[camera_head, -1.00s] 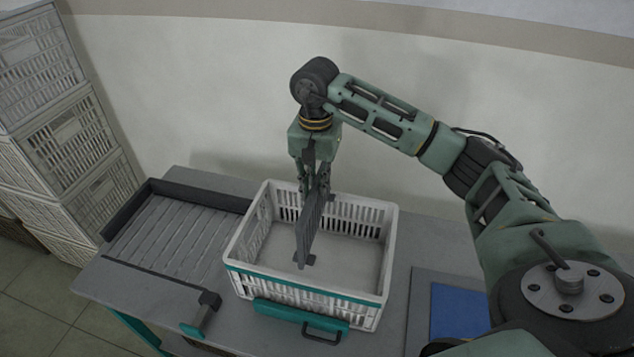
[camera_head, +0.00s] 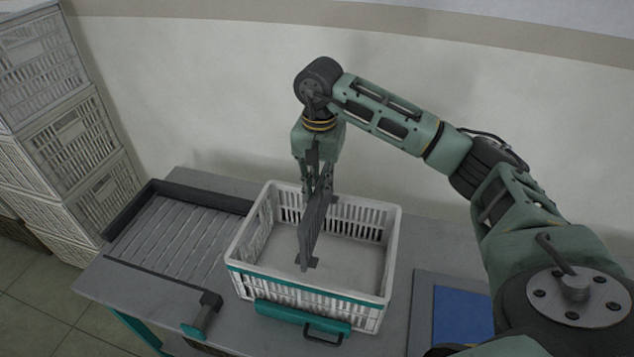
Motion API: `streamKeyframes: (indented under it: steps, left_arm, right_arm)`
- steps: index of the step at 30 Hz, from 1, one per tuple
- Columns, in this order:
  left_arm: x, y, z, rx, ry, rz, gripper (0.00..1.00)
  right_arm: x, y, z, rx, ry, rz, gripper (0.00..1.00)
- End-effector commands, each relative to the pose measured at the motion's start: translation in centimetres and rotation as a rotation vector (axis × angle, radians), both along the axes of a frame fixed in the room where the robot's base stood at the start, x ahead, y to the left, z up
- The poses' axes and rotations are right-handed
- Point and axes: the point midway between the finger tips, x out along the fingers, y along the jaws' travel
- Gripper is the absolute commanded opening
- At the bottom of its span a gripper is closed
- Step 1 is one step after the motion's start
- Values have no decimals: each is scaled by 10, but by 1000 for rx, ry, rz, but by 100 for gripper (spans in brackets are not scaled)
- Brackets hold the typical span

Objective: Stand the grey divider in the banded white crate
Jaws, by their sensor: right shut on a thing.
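The white crate (camera_head: 391,262) with a teal band stands on the grey table, open at the top. The grey divider (camera_head: 311,232) is a thin ribbed panel with small feet at its bottom end. It is upright, seen nearly edge-on, with its lower part inside the crate. My right gripper (camera_head: 318,192) points down over the crate and is shut on the divider's upper edge. I cannot tell whether the divider's feet touch the crate floor. My left gripper is not in view.
A grey slatted rack (camera_head: 175,232) with a dark rim lies left of the crate. A teal bar with a black handle (camera_head: 322,334) sits at the crate's front. A blue panel (camera_head: 462,316) lies to the right. Stacked white crates (camera_head: 62,125) stand at the far left.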

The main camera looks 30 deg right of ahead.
Motion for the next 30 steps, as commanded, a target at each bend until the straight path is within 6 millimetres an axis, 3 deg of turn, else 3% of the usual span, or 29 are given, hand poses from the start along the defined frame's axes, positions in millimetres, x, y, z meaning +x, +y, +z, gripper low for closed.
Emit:
streamKeyframes:
  steps: [4, 14, 30]
  left_arm:
    - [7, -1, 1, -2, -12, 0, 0]
    - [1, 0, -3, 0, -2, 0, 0]
    - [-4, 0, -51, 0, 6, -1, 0]
  right_arm:
    - [-1, 0, 0, 0, 0, -1, 0]
    - [0, 0, -3, 0, 0, -1, 0]
    - [0, -1, -56, -1, -1, -1, 0]
